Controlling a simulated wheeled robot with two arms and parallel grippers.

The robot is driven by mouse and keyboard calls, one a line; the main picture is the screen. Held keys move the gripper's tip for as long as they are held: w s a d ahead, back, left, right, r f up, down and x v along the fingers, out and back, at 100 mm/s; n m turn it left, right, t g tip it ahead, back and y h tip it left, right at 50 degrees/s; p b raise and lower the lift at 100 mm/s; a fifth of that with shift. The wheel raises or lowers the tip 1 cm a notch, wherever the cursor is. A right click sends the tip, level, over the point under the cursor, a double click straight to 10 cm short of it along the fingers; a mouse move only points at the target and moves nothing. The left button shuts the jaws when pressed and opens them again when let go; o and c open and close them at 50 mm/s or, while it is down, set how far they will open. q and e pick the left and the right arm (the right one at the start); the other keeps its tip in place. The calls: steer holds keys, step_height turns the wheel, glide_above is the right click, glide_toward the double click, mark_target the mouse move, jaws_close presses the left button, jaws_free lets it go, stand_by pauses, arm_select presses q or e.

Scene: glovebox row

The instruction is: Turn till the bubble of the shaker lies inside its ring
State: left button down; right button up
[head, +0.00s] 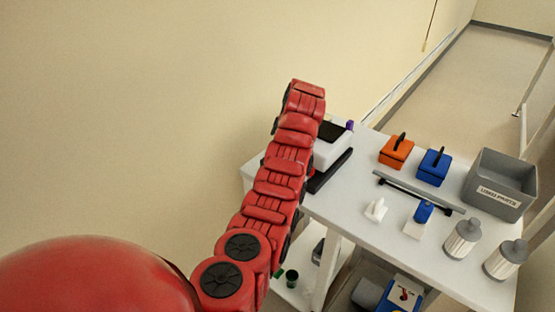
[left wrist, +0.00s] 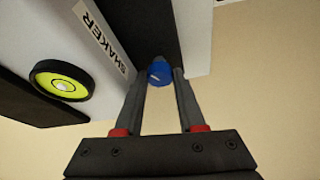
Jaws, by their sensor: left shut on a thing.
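The shaker (head: 333,150) is a white box with a black top at the far left end of the white table. In the left wrist view its white side bears a SHAKER label (left wrist: 101,36). A round yellow-green bubble level (left wrist: 62,83) with a black rim sits beside the label. A pale bubble shows near its middle; whether it lies wholly inside the ring is too small to tell. My left gripper (left wrist: 160,76) is shut on a blue knob (left wrist: 159,72) at the shaker. In the head view my red arm hides that gripper. My right gripper is not in view.
On the table (head: 345,205) are an orange box (head: 396,153), a blue box (head: 433,168), a grey bin (head: 500,185), a dark bar (head: 415,194), small white-and-blue items and two grey-capped jars (head: 462,240). A plain wall stands behind the shaker.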

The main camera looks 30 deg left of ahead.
arm_select(q)
steer(key=shift+w+n+g+b, duration=0.1)
steer(key=shift+n+g+b, duration=0.2)
steer(key=shift+n+b, duration=0.45)
steer(key=shift+n, duration=0.25)
steer(key=c, duration=0.5)
jaws_free()
steer(key=shift+r, duration=0.1)
